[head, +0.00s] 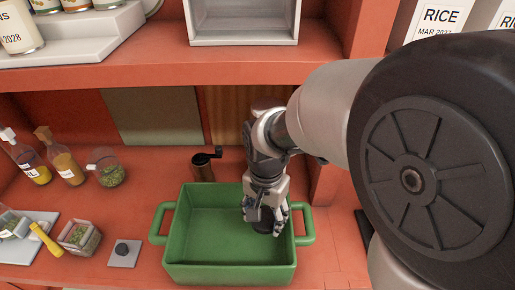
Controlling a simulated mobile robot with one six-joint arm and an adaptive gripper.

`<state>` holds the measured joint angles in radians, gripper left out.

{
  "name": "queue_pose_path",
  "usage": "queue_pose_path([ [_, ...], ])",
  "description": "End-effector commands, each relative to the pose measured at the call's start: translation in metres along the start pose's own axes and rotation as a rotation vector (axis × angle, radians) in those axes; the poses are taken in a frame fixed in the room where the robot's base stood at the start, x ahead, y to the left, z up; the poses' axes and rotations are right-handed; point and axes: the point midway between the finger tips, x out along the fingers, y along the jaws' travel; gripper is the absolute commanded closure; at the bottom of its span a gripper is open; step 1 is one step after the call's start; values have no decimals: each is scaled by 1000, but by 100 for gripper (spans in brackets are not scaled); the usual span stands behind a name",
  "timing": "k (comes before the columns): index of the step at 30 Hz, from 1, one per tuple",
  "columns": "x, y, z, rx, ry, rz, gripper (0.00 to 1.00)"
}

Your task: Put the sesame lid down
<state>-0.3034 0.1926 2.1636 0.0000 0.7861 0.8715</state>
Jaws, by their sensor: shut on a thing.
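My gripper (266,220) points down over the right part of the green tray (190,262). It is shut on a small dark thing, mostly hidden by the fingers; this fits the sesame lid, but no label shows. I cannot tell whether it touches the tray floor. A flat grey square with a black knob (123,252) lies on the counter left of the tray, apart from my gripper. An open-looking square glass container (78,238) with green contents stands left of it.
A dark pepper mill with a crank (204,165) stands behind the tray. Bottles (65,165) and a round jar (108,168) stand at the left. A yellow-handled tool (46,239) lies at front left. A shelf (120,72) overhangs the back. The tray's left part is empty.

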Motion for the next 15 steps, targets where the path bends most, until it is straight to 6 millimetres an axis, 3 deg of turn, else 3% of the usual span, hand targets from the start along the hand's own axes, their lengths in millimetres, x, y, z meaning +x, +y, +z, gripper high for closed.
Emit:
queue_pose_path([
  [1, 19, 1, 0, 0, -3, 4, 77],
  [6, 55, 0, 0, -1, -2, 2, 77],
  [15, 79, 0, 0, -1, -1, 1, 77],
])
